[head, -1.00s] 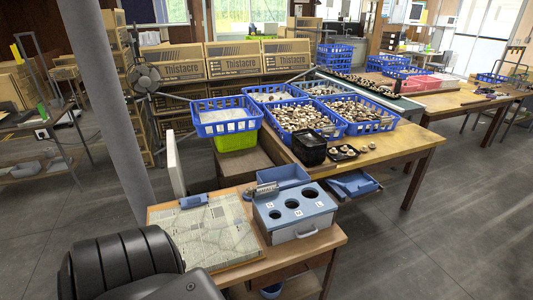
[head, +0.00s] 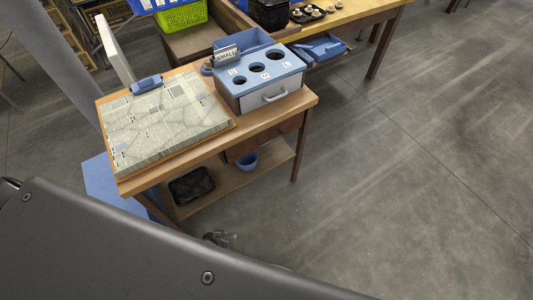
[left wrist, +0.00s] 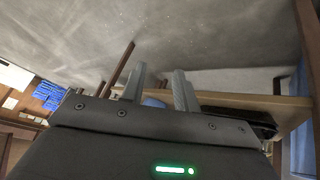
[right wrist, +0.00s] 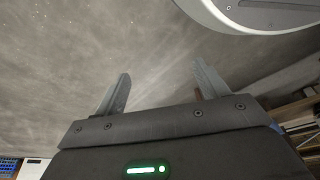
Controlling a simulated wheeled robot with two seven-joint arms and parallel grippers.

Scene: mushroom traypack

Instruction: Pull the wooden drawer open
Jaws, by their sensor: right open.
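The wooden drawer (head: 250,143) is a brown front under the right part of the small table's top in the head view. It appears closed or nearly so; I cannot tell exactly, and no handle is clear. My left gripper (head: 220,238) shows small and dark in front of and below the table, apart from the drawer, partly hidden by my arm. In the left wrist view its fingers (left wrist: 159,88) are spread with nothing gripped. My right gripper (right wrist: 160,92) is open and empty in the right wrist view, over the floor; the head view does not show it.
The table (head: 215,143) carries a map-like board (head: 165,120) and a blue-and-grey box (head: 262,85) with round holes. Open floor (head: 400,190) lies to the right.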

